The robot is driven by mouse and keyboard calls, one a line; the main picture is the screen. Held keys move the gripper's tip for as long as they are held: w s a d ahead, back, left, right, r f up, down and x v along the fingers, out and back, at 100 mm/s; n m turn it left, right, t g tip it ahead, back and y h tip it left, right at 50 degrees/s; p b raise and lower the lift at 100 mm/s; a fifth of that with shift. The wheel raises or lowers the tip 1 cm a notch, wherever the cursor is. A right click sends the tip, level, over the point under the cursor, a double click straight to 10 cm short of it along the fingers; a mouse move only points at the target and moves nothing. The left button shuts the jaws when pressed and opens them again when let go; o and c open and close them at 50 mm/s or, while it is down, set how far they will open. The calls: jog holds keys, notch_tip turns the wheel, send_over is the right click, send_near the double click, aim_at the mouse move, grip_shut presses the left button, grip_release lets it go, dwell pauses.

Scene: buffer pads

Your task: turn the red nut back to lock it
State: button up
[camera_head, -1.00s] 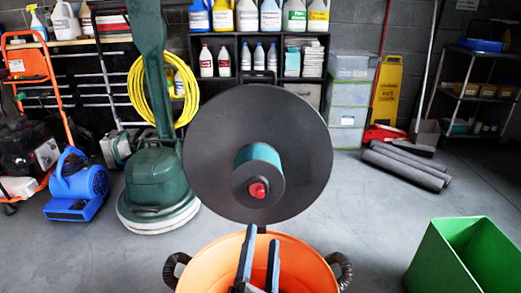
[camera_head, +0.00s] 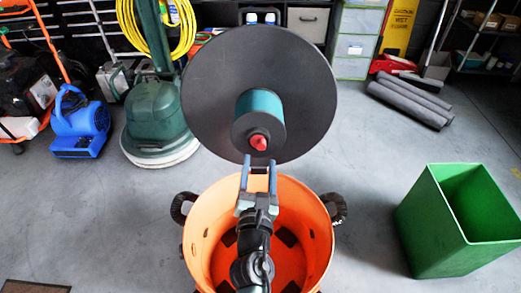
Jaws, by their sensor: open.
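The red nut (camera_head: 258,142) sits at the center of a dark hub (camera_head: 245,128) with a teal band (camera_head: 262,105), in front of a large dark grey disc (camera_head: 215,75). My gripper (camera_head: 258,162) points up at the disc from below, just under the red nut. Whether the fingertips touch the hub or the nut cannot be told. The nut's thread and how far it is turned cannot be made out.
An orange round tub (camera_head: 203,240) with black handles stands below my arm. A green open bin (camera_head: 425,235) is at the right. A green floor machine (camera_head: 155,120) and a blue blower (camera_head: 80,125) stand at the left. Grey floor lies clear between them.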

aim_at(261, 148)
jog(key=shift+w+d, duration=0.15)
jog(key=shift+w, duration=2.25)
grip_shut()
